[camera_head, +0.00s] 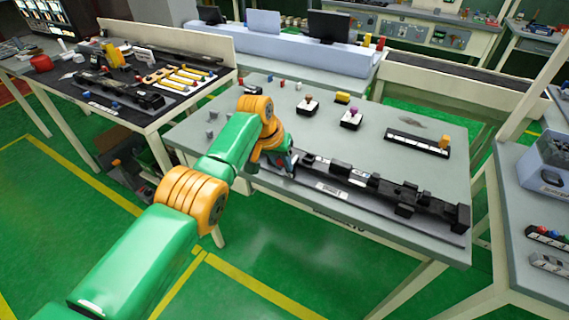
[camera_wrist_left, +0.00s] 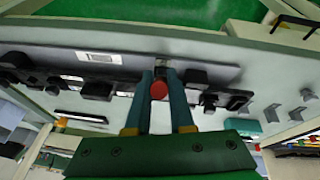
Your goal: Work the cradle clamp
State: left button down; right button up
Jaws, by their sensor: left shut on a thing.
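A long black fixture (camera_head: 375,187) with several raised blocks lies along the front of the grey table, above a pale label. It also shows in the left wrist view (camera_wrist_left: 97,90). My left gripper (camera_head: 287,163) is at the fixture's left end, low over it. In the left wrist view its two teal fingers (camera_wrist_left: 161,80) stand on either side of a red knob (camera_wrist_left: 158,90) and are shut on it. The clamp's jaw and the knob's stem are hidden by the fingers. My right gripper is not in view.
Behind the fixture stand a red-knobbed block (camera_head: 308,104), a purple-knobbed block (camera_head: 352,118) and a yellow piece (camera_head: 342,97). A black strip (camera_head: 415,143) lies at the right. Small grey clips (camera_head: 211,133) stand at the left. The grey table's middle (camera_head: 330,143) is clear.

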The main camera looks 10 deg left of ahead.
aim_at(278, 160)
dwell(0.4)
pick_arm(q)
jog(key=c, duration=0.8)
grip_release()
jog(key=shift+f, duration=0.1)
jog(key=shift+c, duration=0.2)
jog(key=shift+o, duration=0.3)
jog(key=shift+w+d, duration=0.1)
jog(key=shift+r+p, duration=0.3)
jog(key=shift+r, duration=0.15)
jog(key=shift+p+v, duration=0.6)
jog(key=shift+v, duration=0.35)
jog(key=b+v, duration=0.1)
jog(key=v, duration=0.2)
jog(key=shift+r, duration=0.15)
jog(key=shift+s+r, duration=0.35)
jog(key=shift+r, duration=0.1)
